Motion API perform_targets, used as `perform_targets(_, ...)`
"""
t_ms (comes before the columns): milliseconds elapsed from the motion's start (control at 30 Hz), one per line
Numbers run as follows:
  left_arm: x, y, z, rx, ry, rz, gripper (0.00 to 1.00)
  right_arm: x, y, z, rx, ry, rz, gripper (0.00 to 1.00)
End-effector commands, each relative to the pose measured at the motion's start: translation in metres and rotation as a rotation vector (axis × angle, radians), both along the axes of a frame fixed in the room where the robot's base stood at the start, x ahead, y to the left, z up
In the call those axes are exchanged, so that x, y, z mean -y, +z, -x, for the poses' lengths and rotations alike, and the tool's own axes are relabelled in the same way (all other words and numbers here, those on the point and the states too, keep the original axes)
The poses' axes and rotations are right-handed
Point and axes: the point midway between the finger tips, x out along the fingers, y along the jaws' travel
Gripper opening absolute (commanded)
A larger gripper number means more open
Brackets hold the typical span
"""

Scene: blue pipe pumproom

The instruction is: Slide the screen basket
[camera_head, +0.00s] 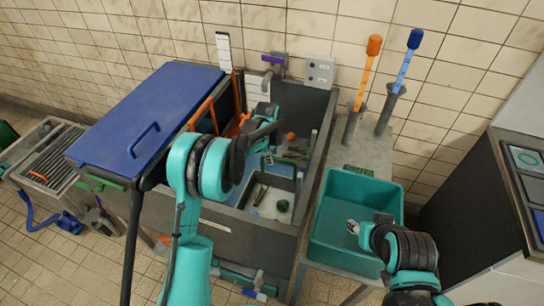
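A grey open tank (240,232) stands in the middle. Inside it is a dark-walled tray or basket (281,182) holding small pieces; I cannot tell for certain that this is the screen basket. Orange bars (203,112) run along the tank's left side, beside the lid.
A blue lid (150,113) with a handle covers the tank's left side. An orange-topped tool (369,70) and a blue-topped tool (408,60) stand in holders behind the bin. A slatted grate (46,158) is at far left. A dark cabinet (480,200) stands at right.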

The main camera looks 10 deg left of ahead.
Motion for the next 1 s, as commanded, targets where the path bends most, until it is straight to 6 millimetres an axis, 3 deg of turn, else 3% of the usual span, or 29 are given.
perform_targets(200,0.000,0.000,0.000,0.000,0.000,0.000,0.34,0.000,0.000,0.000,0.000,0.000,0.000,0.40)
perform_targets(333,0.000,0.000,0.000,0.000,0.000,0.000,0.00,0.000,0.000,0.000,0.000,0.000,0.000,0.40)
perform_targets(733,0.000,0.011,0.000,0.001,0.000,0.000,0.00,0.000,0.007,0.000,0.000,0.000,0.000,0.40)
perform_targets(867,0.000,0.030,0.000,0.001,0.000,0.000,0.00,0.000,0.019,0.000,0.000,0.000,0.000,0.40)
perform_targets(1000,0.000,0.062,0.000,0.001,0.000,0.000,0.00,0.000,0.038,0.000,0.000,0.000,0.000,0.40)
